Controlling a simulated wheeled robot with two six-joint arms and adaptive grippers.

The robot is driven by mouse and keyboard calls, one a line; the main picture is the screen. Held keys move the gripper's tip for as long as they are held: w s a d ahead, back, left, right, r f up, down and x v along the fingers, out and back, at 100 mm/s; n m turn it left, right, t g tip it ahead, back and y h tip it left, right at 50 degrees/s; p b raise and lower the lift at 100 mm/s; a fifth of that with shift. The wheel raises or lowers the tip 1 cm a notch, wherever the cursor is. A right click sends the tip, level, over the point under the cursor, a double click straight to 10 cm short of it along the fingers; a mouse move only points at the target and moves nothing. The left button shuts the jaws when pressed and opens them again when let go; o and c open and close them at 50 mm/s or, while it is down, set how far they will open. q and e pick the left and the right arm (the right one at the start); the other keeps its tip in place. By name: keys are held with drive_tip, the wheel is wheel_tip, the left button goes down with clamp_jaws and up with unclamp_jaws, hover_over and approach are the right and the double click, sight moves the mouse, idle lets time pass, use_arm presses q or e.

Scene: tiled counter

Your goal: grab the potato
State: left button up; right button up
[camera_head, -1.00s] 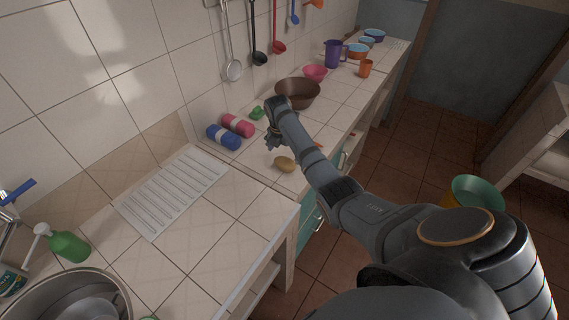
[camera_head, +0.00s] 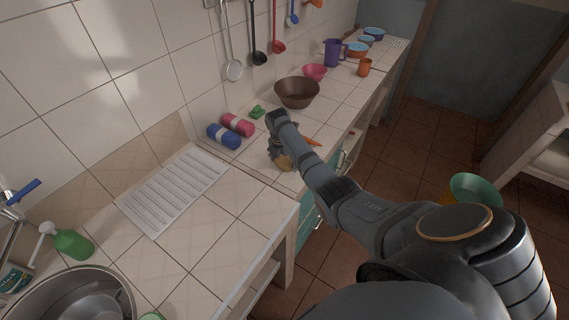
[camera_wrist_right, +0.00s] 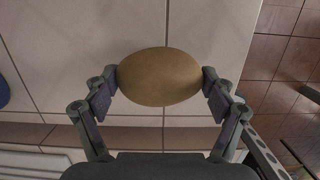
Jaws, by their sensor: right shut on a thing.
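The potato (camera_wrist_right: 160,76) is a smooth yellow-brown oval between the two fingers of my right gripper (camera_wrist_right: 160,90) in the right wrist view. Both finger pads touch its ends, and the gripper is shut on it. In the head view the potato (camera_head: 285,163) shows partly below my right gripper (camera_head: 280,158), at the counter near its front edge. The fingers and wrist hide part of it there. I cannot tell whether it still touches the tiles. My left gripper is not in view.
A blue roll (camera_head: 224,137) and a pink roll (camera_head: 238,124) lie left of the gripper. A carrot (camera_head: 309,141) lies just behind my arm. A brown bowl (camera_head: 297,93) stands further back. A ribbed drainboard (camera_head: 172,190) and a sink (camera_head: 122,290) are at the left front.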

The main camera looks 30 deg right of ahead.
sight(284, 158)
drive_tip(key=shift+r, duration=0.25)
wheel_tip(284, 158, up, 2)
drive_tip(key=shift+w+r+b, duration=0.1)
drive_tip(key=shift+r+b, duration=0.15)
drive_tip(key=shift+b, duration=0.55)
drive_tip(key=s+a+r+p, duration=0.6)
drive_tip(key=s+a+r, duration=0.3)
drive_tip(key=s+r, duration=0.1)
drive_tip(key=shift+a, duration=0.35)
